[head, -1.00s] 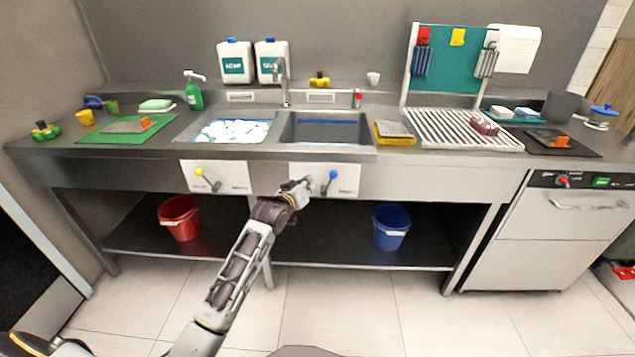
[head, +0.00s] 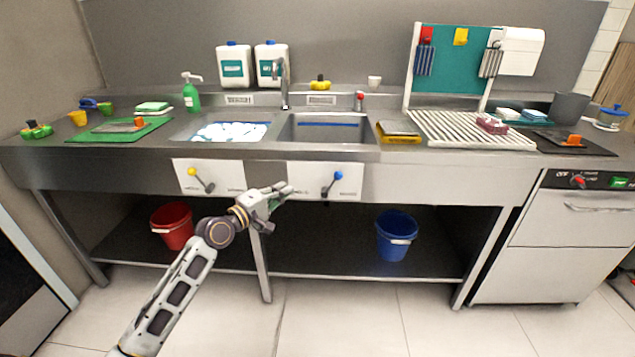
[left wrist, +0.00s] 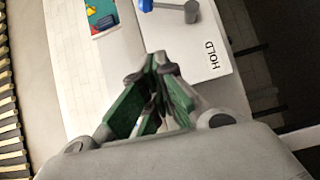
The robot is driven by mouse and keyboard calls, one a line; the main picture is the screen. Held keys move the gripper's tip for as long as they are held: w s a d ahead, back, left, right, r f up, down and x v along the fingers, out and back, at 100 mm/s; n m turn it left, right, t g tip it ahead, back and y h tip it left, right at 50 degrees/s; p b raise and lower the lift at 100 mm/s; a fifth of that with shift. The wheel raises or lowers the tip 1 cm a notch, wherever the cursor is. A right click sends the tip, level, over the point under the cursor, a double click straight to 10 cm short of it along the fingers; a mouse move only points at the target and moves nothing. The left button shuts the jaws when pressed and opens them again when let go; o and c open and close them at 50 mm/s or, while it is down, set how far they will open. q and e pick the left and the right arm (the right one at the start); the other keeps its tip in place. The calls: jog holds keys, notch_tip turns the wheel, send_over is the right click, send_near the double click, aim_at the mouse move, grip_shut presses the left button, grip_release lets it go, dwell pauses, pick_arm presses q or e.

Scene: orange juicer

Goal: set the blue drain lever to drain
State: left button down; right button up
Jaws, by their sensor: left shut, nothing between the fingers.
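The blue drain lever (head: 338,175) is on the white panel (head: 306,179) under the right sink basin. Its blue knob is up and to the right of its grey pivot. My right gripper is out of view.
A similar lever with a yellow knob (head: 192,171) is on the left panel. The left basin holds white foam (head: 230,131); the right basin (head: 328,128) shows a blue strip. Red (head: 172,227) and blue (head: 396,235) buckets stand on the lower shelf (head: 345,260).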

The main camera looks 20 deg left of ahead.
aim_at(331, 185)
pick_arm(q)
jog(key=shift+s+r+n, duration=0.1)
jog(key=shift+s+n, duration=0.15)
jog(key=shift+n, duration=0.05)
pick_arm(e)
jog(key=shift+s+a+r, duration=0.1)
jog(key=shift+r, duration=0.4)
pick_arm(q)
jog(key=shift+w, duration=0.2)
jog(key=b+x, duration=0.2)
jog(key=x, duration=0.7)
jog(key=shift+w+d, duration=0.2)
jog(key=shift+w+d+b, duration=0.25)
jog(key=shift+w+d, duration=0.1)
jog(key=shift+d, duration=0.35)
jog(key=shift+w+d+b, duration=0.25)
jog(key=shift+w+d, duration=0.1)
jog(key=shift+d, duration=0.35)
jog(key=shift+w+d+r, duration=0.1)
jog(key=shift+w+d, duration=0.05)
jog(key=shift+d, duration=0.25)
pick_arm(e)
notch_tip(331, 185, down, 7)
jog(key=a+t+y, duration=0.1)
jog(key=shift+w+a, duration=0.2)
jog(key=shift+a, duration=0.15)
